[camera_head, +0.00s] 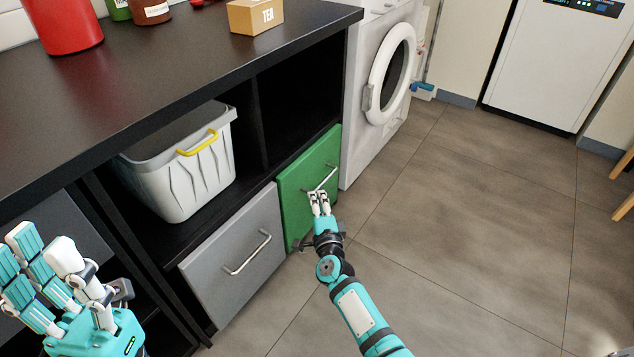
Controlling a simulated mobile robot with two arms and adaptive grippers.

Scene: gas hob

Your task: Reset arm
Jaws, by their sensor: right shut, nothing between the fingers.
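My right gripper (320,205) is shut and empty. In the head view it overlaps the front of the green drawer (296,185), just below its metal handle (323,181). I cannot tell whether it touches the handle or the drawer front. The arm reaches up to it from the bottom of the view. My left gripper (45,265) is large at the bottom left, with teal and white fingers pointing up. Whether its fingers are open or shut is unclear.
A grey drawer (235,260) with a handle is left of the green one. A white basket (185,170) sits on the shelf above. A washing machine (365,100) stands beyond. The tiled floor (470,220) at right is clear.

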